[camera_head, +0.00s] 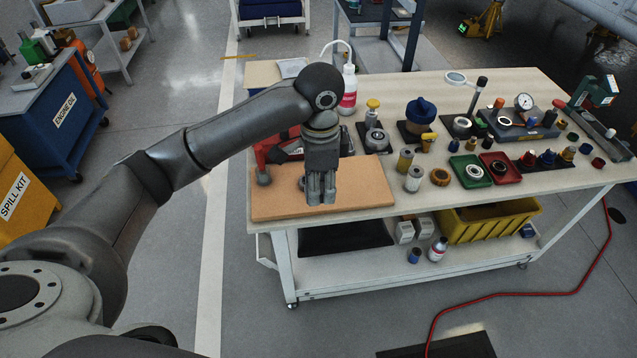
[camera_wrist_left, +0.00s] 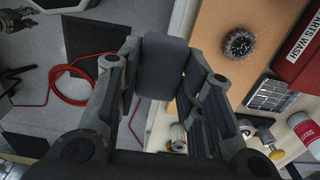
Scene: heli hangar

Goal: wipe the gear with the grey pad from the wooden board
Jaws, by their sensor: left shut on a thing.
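My left gripper (camera_head: 321,196) points down over the wooden board (camera_head: 365,200) at the left end of the workbench. In the left wrist view the left gripper (camera_wrist_left: 160,85) is shut on the grey pad (camera_wrist_left: 165,62), a dark flat rounded block between its fingers. The gear (camera_wrist_left: 238,43), a dark toothed disc, lies on the wooden board (camera_wrist_left: 262,12) in the left wrist view, apart from the pad. In the head view the gripper mostly hides the gear, and I cannot make out the pad. My right gripper is not in view.
A red parts wash box (camera_wrist_left: 303,55) stands beside the board. A white bottle (camera_head: 349,90) stands behind the arm. Right of the board the workbench (camera_head: 420,88) carries cans, a green tray (camera_head: 470,171), a red tray (camera_head: 499,168) and a gauge (camera_head: 523,102).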

